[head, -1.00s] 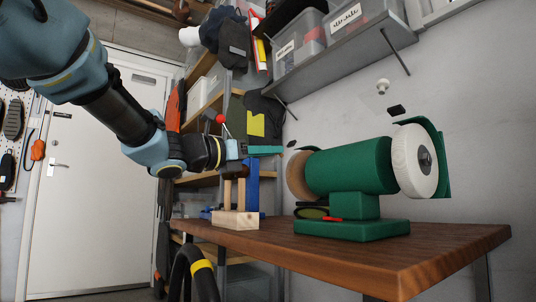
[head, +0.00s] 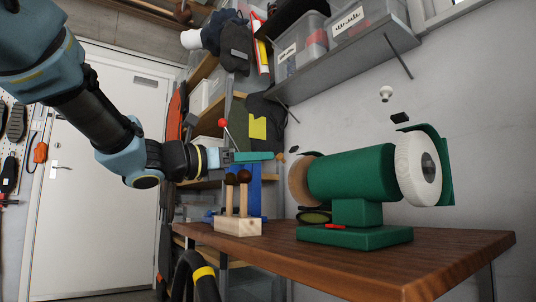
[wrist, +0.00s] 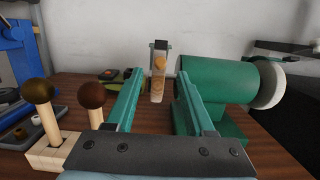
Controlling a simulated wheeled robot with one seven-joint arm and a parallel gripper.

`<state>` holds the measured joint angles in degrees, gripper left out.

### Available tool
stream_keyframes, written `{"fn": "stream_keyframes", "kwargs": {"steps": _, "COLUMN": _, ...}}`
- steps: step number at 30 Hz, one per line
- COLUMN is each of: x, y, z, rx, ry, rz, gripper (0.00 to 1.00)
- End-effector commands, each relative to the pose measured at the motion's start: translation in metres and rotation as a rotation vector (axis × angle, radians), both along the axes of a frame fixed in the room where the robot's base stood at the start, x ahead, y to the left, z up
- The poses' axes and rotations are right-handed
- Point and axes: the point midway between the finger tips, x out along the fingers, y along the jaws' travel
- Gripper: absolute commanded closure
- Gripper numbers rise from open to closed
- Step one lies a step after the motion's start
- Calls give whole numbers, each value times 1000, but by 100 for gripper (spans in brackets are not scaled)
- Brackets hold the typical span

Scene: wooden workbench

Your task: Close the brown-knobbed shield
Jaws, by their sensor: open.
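A green bench grinder (head: 350,172) stands on the workbench, with a brown wheel (head: 300,180) at its left end and a white wheel at its right. An orange-brown knob (head: 281,157) shows at the left wheel, just beyond my fingertips. In the wrist view the knob (wrist: 159,63) lies between and past the fingertips, in front of a pale upright shield (wrist: 159,48) with a dark top. The shield looks raised. My gripper (wrist: 161,76) is open and empty, its green fingers either side of the knob's line, apparently not touching it. It points right in the head view (head: 272,156).
A wooden block (head: 238,227) with two brown-balled pegs stands below my gripper, near a blue tool (head: 254,190). A shelf with bins hangs above. The bench's front right is clear.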

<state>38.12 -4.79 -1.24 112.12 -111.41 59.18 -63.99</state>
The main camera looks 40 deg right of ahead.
Motion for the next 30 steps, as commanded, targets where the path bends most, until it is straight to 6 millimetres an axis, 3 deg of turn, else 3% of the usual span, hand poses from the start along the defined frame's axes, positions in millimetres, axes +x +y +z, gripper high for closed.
{"fn": "stream_keyframes", "kwargs": {"steps": 6, "x": 2, "y": 42, "z": -3, "rx": 0, "ry": 1, "rz": 3, "gripper": 46}}
{"fn": "stream_keyframes", "kwargs": {"steps": 12, "x": 3, "y": 62, "z": -8, "rx": 1, "ry": 1, "rz": 1, "gripper": 46}}
{"fn": "stream_keyframes", "kwargs": {"steps": 30, "x": 4, "y": 65, "z": -11, "rx": 6, "ry": -2, "rz": 1, "gripper": 46}}
